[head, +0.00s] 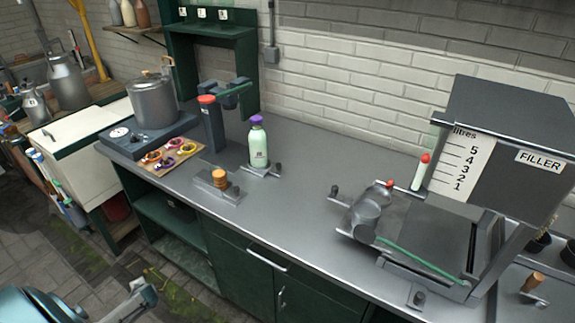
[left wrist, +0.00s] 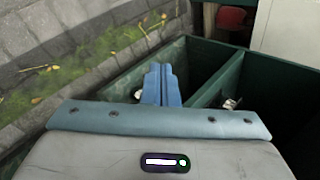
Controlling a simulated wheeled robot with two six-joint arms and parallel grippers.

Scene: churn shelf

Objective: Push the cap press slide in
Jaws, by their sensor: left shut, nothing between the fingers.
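The cap press (head: 213,128) stands on the grey counter, a dark post with a red top and a head reaching right. In front of it is a low metal slide (head: 228,194) with an orange wooden knob (head: 218,176). A pale green bottle (head: 258,148) with a purple cap stands upright on a small metal plate to the right of the post. Whether this plate joins the slide I cannot tell. My left gripper (head: 150,291) is at the lower left, apart from the counter. Its blue fingers (left wrist: 160,84) are shut and empty. My right gripper is out of view.
A pot (head: 153,100) on a hotplate and a board of coloured rings (head: 170,154) stand left of the press. The filler (head: 500,150) stands at the right. Open green shelves (left wrist: 190,58) lie beyond my left gripper. The counter's middle is clear.

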